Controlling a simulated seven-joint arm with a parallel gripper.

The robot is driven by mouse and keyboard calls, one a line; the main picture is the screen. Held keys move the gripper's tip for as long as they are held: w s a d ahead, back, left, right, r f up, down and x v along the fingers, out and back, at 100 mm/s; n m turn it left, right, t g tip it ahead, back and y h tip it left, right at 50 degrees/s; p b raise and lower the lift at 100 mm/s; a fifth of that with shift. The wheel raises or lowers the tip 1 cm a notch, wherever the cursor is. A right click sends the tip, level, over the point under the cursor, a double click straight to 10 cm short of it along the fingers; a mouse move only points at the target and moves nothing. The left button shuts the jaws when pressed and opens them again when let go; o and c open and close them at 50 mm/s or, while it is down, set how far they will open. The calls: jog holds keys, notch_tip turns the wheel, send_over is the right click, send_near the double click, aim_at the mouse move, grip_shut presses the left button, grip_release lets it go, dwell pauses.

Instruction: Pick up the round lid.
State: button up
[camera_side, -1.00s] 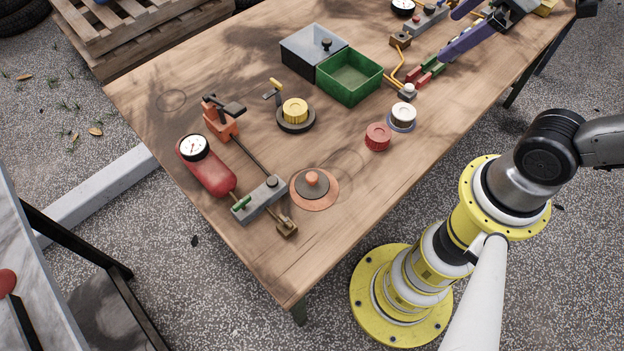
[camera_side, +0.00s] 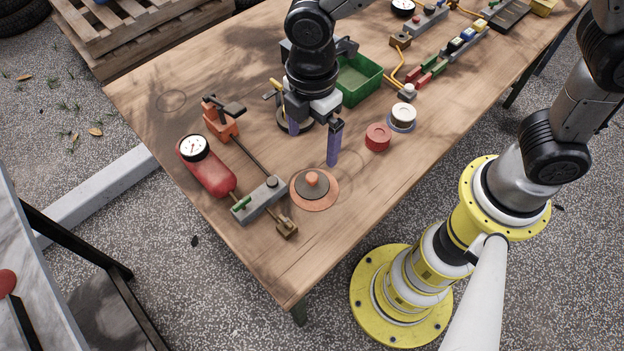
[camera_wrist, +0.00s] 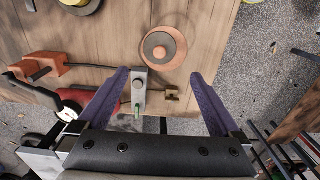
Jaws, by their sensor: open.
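The round lid (camera_side: 326,190) is a dark grey disc with an orange knob in its middle, lying on a wider flat orange ring on the wooden table. It also shows in the wrist view (camera_wrist: 150,45), ahead of my fingertips and near the top middle. My gripper (camera_side: 313,145) has two purple fingers that are spread wide with nothing between them. It hangs above the table, behind the lid in the side view. In the wrist view my gripper (camera_wrist: 158,78) points toward the lid, which is apart from both fingers.
A grey block with a green lever (camera_side: 260,199) and brass fitting stands close to the lid's left. A red tank with gauge (camera_side: 207,172) and an orange clamp (camera_side: 220,122) are farther left. A red cap (camera_side: 377,137), white cap (camera_side: 403,112) and green bin (camera_side: 358,82) stand behind right.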

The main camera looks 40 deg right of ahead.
aim_at(312, 177)
notch_tip(312, 177, down, 12)
jog(key=shift+f, duration=0.1)
jog(key=c, duration=1.2)
